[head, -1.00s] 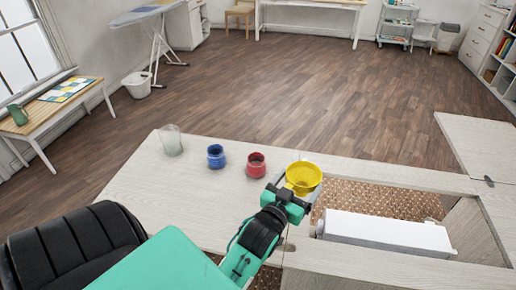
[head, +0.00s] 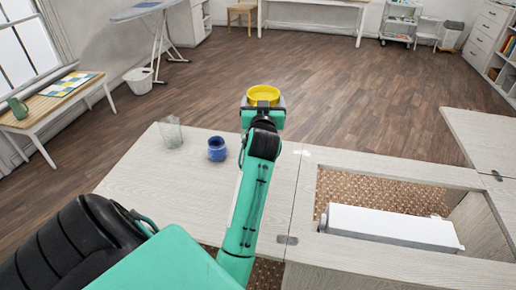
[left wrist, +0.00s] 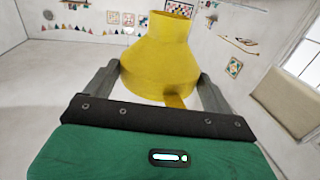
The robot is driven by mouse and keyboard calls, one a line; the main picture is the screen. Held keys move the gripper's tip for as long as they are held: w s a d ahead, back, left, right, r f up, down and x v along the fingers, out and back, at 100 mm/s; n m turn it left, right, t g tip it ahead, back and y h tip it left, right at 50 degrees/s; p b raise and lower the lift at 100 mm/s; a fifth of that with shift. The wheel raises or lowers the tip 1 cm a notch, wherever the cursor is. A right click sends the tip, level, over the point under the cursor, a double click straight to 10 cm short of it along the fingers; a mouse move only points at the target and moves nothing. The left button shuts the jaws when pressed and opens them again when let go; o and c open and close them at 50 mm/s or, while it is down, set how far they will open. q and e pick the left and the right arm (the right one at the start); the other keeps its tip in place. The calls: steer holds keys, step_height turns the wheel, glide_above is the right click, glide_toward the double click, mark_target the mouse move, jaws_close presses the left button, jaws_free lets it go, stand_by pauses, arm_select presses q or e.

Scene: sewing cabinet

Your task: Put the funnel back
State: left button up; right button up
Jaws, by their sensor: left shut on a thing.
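The yellow funnel (head: 263,94) is held in my left gripper (head: 262,106), near the far edge of the cabinet top in the head view. In the left wrist view the funnel (left wrist: 160,58) sits between the two grey fingers, which are shut on it. Its narrow spout points toward the top of that picture. A blue jar (head: 217,149) and a clear glass jar (head: 170,132) stand on the cabinet top, left of my left arm. The red jar is hidden behind my arm and gripper. My right gripper is not in view.
The pale wooden cabinet top (head: 130,180) is clear around the jars. To the right is an open recess with a patterned bottom (head: 345,190) and a white machine (head: 390,228) in it. An open leaf (head: 485,137) lies at the far right.

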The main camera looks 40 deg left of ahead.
arm_select(q)
steer(key=shift+a+r+n+g+y, duration=0.3)
steer(key=shift+a+r+y, duration=0.15)
steer(key=shift+a, duration=0.45)
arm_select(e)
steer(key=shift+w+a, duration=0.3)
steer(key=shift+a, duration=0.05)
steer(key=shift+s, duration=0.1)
